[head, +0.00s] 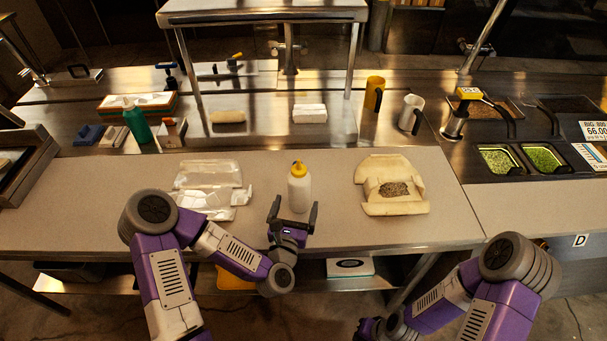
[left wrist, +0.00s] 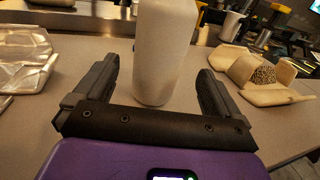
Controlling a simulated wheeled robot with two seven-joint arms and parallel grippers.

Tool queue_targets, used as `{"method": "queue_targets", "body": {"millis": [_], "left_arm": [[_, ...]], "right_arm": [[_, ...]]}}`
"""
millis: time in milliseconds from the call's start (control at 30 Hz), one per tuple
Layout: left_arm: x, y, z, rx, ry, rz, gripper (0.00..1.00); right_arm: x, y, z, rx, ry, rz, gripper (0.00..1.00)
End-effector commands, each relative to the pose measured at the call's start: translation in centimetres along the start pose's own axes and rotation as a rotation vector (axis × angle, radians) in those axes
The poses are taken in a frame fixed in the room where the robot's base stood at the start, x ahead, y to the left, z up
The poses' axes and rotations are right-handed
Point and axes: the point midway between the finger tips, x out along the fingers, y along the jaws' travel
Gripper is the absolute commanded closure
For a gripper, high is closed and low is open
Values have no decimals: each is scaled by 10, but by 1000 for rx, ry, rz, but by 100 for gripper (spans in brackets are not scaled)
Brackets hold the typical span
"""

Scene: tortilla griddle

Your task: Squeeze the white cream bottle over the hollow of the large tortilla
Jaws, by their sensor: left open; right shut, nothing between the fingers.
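The white cream bottle (head: 299,190) with a yellow cap stands upright on the counter. My left gripper (head: 293,212) is open just in front of it. In the left wrist view the bottle (left wrist: 163,50) stands between and beyond the open fingers (left wrist: 160,82); I cannot tell whether they touch it. The large tortilla (head: 393,205) lies to the right, its sides partly folded up around a hollow holding a dark, grainy filling (head: 395,189). The tortilla also shows at the right of the left wrist view (left wrist: 240,70). My right gripper (head: 370,328) is low at the bottom edge, away from the counter.
Clear plastic wrap or foil (head: 208,188) lies left of the bottle. A green bottle (head: 135,122), a yellow cup (head: 374,93) and a silver mug (head: 411,113) stand farther back. Green food pans (head: 497,159) are at right. The counter between bottle and tortilla is clear.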

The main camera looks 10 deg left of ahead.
Motion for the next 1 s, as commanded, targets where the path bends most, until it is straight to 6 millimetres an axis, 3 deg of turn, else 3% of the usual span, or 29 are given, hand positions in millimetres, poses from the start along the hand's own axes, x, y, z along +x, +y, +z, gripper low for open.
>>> {"method": "queue_targets", "body": {"millis": [533,867,1000], "left_arm": [[66,2,3,4,-1,0,2],[73,2,3,3,2,-1,2],[73,2,3,3,2,-1,22]], "right_arm": [[-1,0,0,1,-1,0,100],[-1,0,0,0,0,0,100],[-1,0,0,0,0,0,100]]}}
